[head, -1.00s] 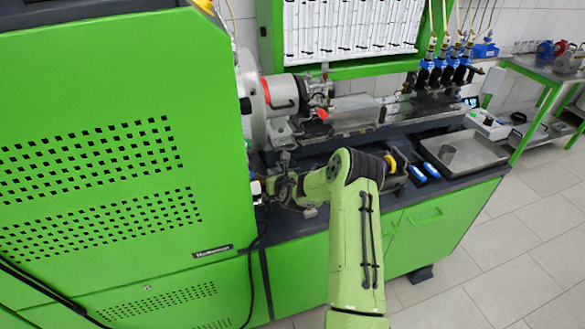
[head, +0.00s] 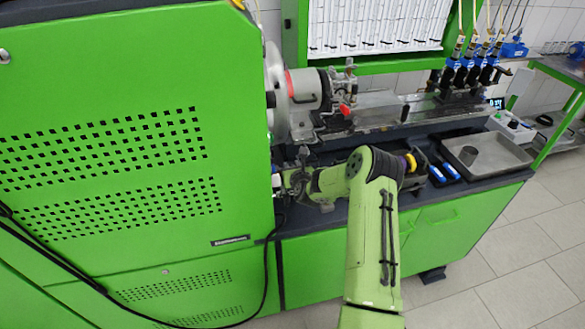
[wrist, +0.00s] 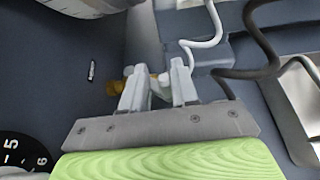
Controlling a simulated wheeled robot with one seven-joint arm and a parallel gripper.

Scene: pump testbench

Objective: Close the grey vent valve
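My gripper (wrist: 158,84) shows in the wrist view with its two grey fingers apart. A small brass fitting (wrist: 115,88) with a pale grey part (wrist: 160,91), apparently the grey vent valve, lies at and between the fingers. Whether the fingers touch it I cannot tell. In the head view my gripper (head: 287,182) is low beside the right edge of the green cabinet, above the dark bench top. The valve is too small and covered to make out there, so its handle position is unclear.
The green cabinet (head: 120,220) stands close on the left. A grey hose (wrist: 205,42) and a dark hose (wrist: 262,45) run near the fingers. The pump drive (head: 310,90) is behind. Blue-handled tools (head: 446,170) and a metal tray (head: 500,158) lie to the right.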

